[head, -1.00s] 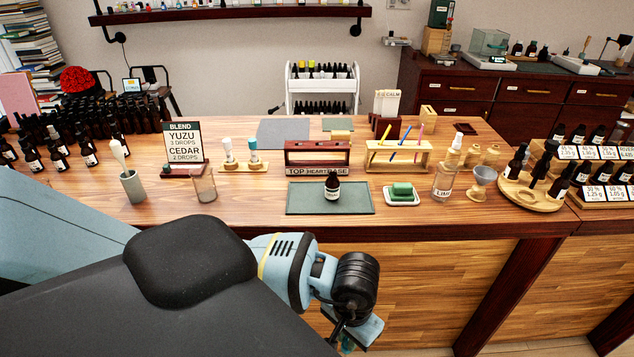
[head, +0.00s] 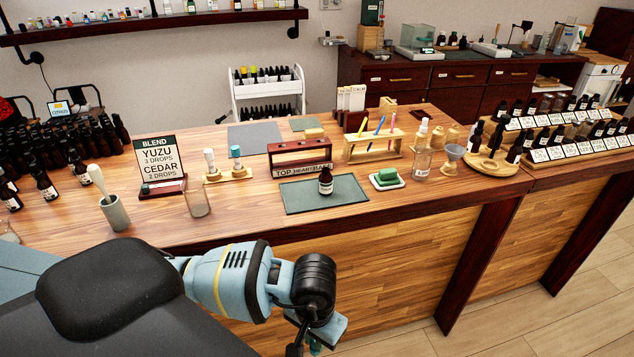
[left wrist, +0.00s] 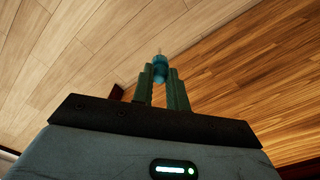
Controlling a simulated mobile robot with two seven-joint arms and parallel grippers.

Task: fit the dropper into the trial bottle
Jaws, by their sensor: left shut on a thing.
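The trial bottle (head: 326,182), small and dark brown with a pale label, stands upright on a grey-green mat (head: 290,207) near the table's front edge. My left gripper (head: 312,344) is low in the head view, in front of the table and below its top. In the left wrist view, the left gripper (left wrist: 161,80) is shut on a teal dropper (left wrist: 160,66), which pokes out beyond the fingertips. Its far end is small and hard to make out. A stand (head: 229,176) on the table holds a white-topped and a teal-topped dropper. My right gripper is not in view.
A dark rack (head: 283,148) stands behind the mat. A dish with a green block (head: 387,179) is right of it, and an empty glass (head: 197,204) is left. A spray bottle (head: 422,160) and a funnel (head: 452,155) stand farther right. Bare wood surrounds the mat.

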